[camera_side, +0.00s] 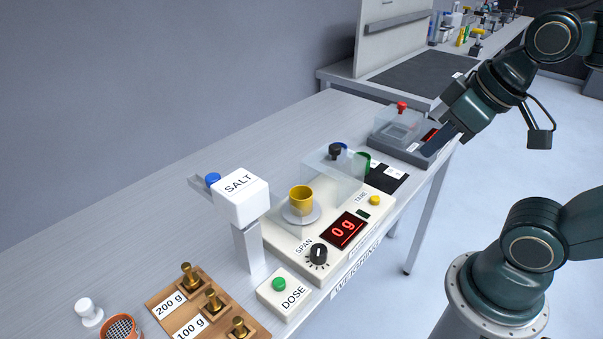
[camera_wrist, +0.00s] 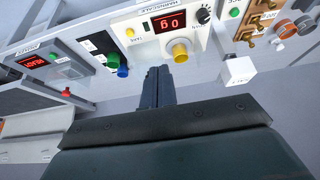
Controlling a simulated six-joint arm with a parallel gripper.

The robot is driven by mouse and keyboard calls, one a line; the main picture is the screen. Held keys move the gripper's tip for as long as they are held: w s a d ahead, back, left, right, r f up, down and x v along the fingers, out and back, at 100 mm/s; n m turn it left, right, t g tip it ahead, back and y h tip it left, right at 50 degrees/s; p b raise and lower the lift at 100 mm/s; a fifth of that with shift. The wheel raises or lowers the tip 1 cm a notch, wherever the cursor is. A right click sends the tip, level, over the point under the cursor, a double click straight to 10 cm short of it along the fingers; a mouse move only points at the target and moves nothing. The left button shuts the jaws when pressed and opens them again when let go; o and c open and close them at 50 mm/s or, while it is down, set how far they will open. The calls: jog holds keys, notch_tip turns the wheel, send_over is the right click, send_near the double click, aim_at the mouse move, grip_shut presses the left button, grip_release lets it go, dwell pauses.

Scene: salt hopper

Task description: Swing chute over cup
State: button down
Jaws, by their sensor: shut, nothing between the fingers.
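The white SALT hopper (camera_side: 240,200) stands on a post left of the scale. Its grey chute (camera_side: 196,184) with a blue knob (camera_side: 213,179) points to the back left, away from the cup. The yellow cup (camera_side: 301,198) stands upright on the round pan (camera_side: 302,216) of the scale, whose display (camera_side: 346,229) reads 0 g. In the wrist view the cup (camera_wrist: 180,53) and hopper (camera_wrist: 238,71) lie beyond my fingers. My gripper (camera_side: 438,140) is shut and empty, near the second balance at the far right, well away from the chute. The chute is not clear in the wrist view.
A clear cover with a black knob (camera_side: 335,150) rises behind the cup. A DOSE button (camera_side: 280,284) and brass weights in a wooden block (camera_side: 160,302) are at the front. A second balance (camera_side: 384,140) with a red knob stands at the right. The table's back left is bare.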

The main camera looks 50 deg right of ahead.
jog(key=c, duration=1.4)
grip_release()
jog(key=shift+w+r, duration=0.15)
jog(key=shift+o, duration=1.3)
jog(key=shift+w+a+r, duration=0.1)
jog(key=shift+w+r, duration=0.15)
jog(key=w+a+r+g, duration=0.1)
jog(key=w+a+r, duration=0.3)
jog(key=w, duration=0.4)
jog(key=w+a+r+g, duration=0.25)
jog(key=w+r, duration=0.25)
jog(key=w, duration=0.4)
jog(key=w+a+f+g, duration=0.1)
jog(key=w+a+f, duration=0.1)
jog(key=w+a, duration=0.4)
jog(key=w+a+f+g, duration=0.1)
jog(key=w+a+f, duration=0.2)
jog(key=w+a, duration=0.4)
jog(key=shift+w+a, duration=0.15)
jog(key=shift+a, duration=0.3)
